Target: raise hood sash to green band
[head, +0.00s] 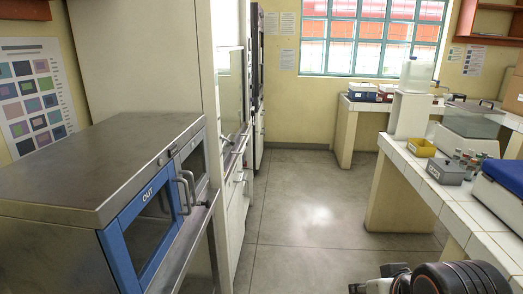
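The hood (233,90) stands along the left wall beyond the steel cabinet and is seen almost edge-on. A pale, glassy panel in its front looks like the sash, but its lower edge and height are hard to make out. I cannot make out a green band on it. Part of my arm, black and ribbed, shows at the bottom right edge, well apart from the hood. My gripper itself does not show.
A steel cabinet with a blue-framed door marked OUT (148,220) fills the near left, its handles jutting toward the aisle. The grey floor (300,205) is clear between it and the white-tiled bench (450,205) at right. The bench holds a yellow bin (421,147) and a clear-sided bath (472,120).

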